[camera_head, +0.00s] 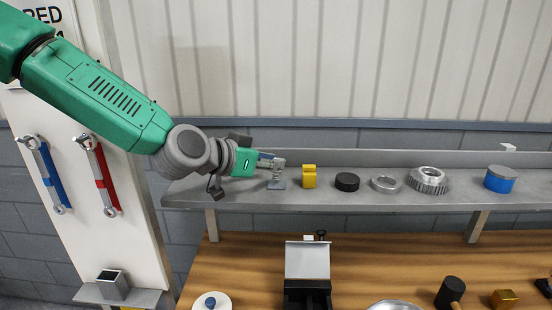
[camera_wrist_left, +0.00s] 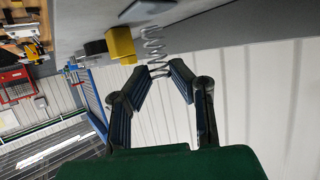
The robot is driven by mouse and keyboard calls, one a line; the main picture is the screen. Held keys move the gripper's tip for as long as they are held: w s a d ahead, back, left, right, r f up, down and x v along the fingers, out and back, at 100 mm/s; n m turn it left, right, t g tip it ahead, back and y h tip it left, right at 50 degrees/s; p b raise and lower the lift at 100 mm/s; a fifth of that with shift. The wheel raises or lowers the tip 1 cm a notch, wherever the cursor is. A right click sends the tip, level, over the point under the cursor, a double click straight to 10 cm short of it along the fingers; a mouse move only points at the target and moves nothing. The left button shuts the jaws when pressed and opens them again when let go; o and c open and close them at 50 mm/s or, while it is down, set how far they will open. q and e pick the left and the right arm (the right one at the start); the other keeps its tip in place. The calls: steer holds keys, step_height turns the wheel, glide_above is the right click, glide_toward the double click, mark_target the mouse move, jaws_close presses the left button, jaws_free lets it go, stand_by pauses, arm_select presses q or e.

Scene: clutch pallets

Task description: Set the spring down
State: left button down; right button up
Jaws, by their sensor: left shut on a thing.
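The spring (camera_wrist_left: 153,50) is a thin metal coil. In the left wrist view it stands between the fingertips of my left gripper (camera_wrist_left: 166,80), which is shut on one end of it. In the head view the spring (camera_head: 277,177) is at the left part of the grey shelf (camera_head: 400,198), under the fingers of my left gripper (camera_head: 274,164). A flat grey piece (camera_head: 276,184) is at its lower end. Whether the spring's lower end bears on the shelf is hard to tell. My right gripper does not show.
Right of the spring, a yellow block (camera_head: 309,177), a black disc (camera_head: 347,182), a metal ring (camera_head: 385,184), a gear (camera_head: 428,180) and a blue tin (camera_head: 500,179) stand in a row. Below is a wooden bench (camera_head: 380,260). Two wrenches hang at left.

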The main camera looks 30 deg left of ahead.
arm_select(q)
steer(key=shift+a+f, duration=0.4)
steer(key=shift+a, duration=0.05)
steer(key=shift+d, duration=0.75)
steer(key=shift+a+f+b, duration=0.1)
steer(key=shift+f+b, duration=0.05)
steer(key=shift+b, duration=0.2)
steer(key=c, duration=1.3)
jaws_free()
steer(key=shift+a+f, duration=0.1)
steer(key=shift+a, duration=0.25)
steer(key=shift+c, duration=0.2)
steer(key=shift+a, duration=0.2)
steer(key=shift+s+d+r, duration=0.15)
steer(key=shift+s+r, duration=0.1)
steer(key=shift+s, duration=0.1)
steer(key=v, duration=0.6)
steer(key=shift+a+f, duration=0.15)
steer(key=shift+a, duration=0.05)
steer(key=shift+s+a, duration=0.25)
steer(key=shift+a, duration=0.2)
